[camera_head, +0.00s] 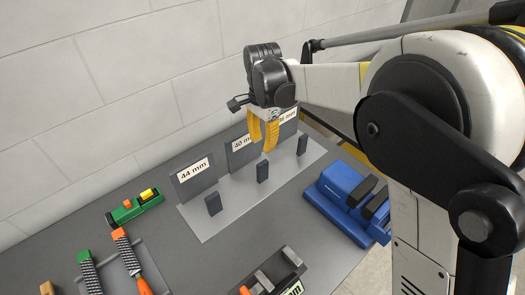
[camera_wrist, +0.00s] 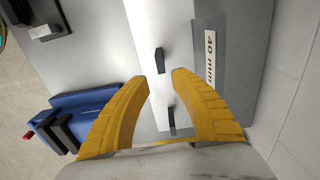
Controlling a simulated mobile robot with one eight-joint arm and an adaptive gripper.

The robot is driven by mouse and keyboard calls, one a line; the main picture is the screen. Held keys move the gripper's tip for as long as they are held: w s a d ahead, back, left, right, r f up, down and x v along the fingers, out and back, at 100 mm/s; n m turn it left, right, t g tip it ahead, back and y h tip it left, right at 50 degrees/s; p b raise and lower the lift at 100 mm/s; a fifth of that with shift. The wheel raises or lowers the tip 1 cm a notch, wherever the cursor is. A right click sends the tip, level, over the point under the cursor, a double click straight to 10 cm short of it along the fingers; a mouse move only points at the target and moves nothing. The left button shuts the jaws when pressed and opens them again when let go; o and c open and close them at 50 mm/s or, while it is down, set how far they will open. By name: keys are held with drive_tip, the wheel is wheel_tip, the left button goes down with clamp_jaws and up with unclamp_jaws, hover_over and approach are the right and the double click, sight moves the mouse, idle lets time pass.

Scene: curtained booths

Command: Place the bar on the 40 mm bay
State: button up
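The 40 mm bay is marked by a labelled upright plate (camera_head: 240,153), with the label legible in the wrist view (camera_wrist: 210,58). A small dark block (camera_head: 262,171) stands in front of it on the light grey strip, seen between and beyond my fingertips in the wrist view (camera_wrist: 159,60). My gripper (camera_head: 262,145) has two yellow fingers, spread apart with nothing visible between them (camera_wrist: 161,76), above the 40 mm area. I cannot tell for certain which piece is the bar; light metal pieces (camera_head: 291,257) lie in a dark holder (camera_head: 282,274) at the front.
The 44 mm plate (camera_head: 194,176) and its block (camera_head: 213,204) stand to the left; another block (camera_head: 302,145) stands to the right. A blue vise (camera_head: 345,198) is at the right edge. A green holder (camera_head: 134,207) and files (camera_head: 128,253) lie left. A wall backs the bench.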

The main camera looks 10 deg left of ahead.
drive_tip(key=s+d+r+n+t+y, duration=0.1)
drive_tip(key=s+d+r, duration=0.2)
drive_tip(key=d+r, duration=0.45)
drive_tip(key=s+d+r+n+t, duration=0.2)
drive_tip(key=d+r, duration=0.2)
drive_tip(key=d, duration=0.6)
drive_tip(key=s+d+f+n+t+h, duration=0.1)
drive_tip(key=s+d+n+t, duration=0.3)
drive_tip(key=s+d, duration=1)
drive_tip(key=shift+s+d+f, duration=0.15)
drive_tip(key=shift+d+f, duration=0.5)
wheel_tip(320, 180, down, 7)
drive_tip(key=b, duration=0.7)
drive_tip(key=shift+f, duration=0.2)
